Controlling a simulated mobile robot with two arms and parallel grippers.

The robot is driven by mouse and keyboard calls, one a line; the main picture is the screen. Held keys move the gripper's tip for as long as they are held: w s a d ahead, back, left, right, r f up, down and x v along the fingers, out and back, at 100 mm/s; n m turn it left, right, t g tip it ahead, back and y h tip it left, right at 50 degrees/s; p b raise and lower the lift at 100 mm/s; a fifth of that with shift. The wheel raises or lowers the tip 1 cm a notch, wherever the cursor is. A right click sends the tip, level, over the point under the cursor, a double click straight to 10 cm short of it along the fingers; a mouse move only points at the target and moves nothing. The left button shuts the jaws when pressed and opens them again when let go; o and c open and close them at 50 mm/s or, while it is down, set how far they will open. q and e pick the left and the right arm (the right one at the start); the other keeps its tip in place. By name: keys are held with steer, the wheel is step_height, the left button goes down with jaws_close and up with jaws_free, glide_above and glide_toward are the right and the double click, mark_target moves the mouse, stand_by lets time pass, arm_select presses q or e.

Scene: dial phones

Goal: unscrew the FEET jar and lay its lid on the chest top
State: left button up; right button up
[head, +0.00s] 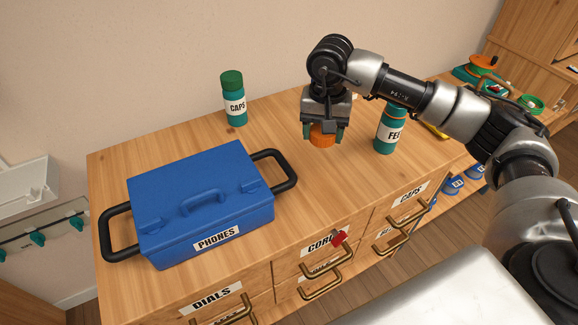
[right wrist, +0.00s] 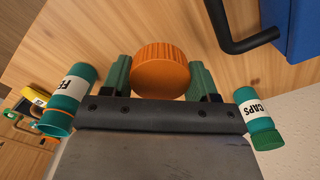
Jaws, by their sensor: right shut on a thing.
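My right gripper (head: 323,134) is shut on an orange ridged lid (head: 322,140), over the middle of the wooden chest top (head: 290,200). The lid also shows between the green fingers in the right wrist view (right wrist: 160,72). I cannot tell whether it touches the wood. The teal FEET jar (head: 387,135) stands upright on the chest top to the right of the gripper, apart from the lid. My arm hides part of its top in the head view; the jar is at the left in the right wrist view (right wrist: 72,88). My left gripper is not in view.
The blue PHONES box (head: 200,200) with black side handles stands at the left of the chest top. The CAPS jar (head: 233,98), green-capped, stands at the back. Bare wood lies between box and gripper. Labelled drawers with brass handles (head: 328,262) project at the front.

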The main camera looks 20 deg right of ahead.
steer(key=w+d+m, duration=0.2)
steer(key=d+m, duration=0.2)
steer(key=d, duration=0.4)
steer(key=p, duration=0.2)
glide_above(300, 169)
steer(key=shift+m, duration=0.4)
steer(key=f, duration=0.7)
steer(key=shift+s+d+f, duration=0.1)
steer(key=shift+d+f, duration=0.1)
steer(key=shift+f, duration=0.05)
steer(key=shift+a+f, duration=0.2)
steer(key=shift+f, duration=0.25)
step_height(300, 169, down, 3)
steer(key=shift+f, duration=0.1)
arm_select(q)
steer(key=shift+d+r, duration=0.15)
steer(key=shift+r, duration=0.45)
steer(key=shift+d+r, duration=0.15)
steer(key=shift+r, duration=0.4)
arm_select(e)
steer(key=shift+f, duration=0.1)
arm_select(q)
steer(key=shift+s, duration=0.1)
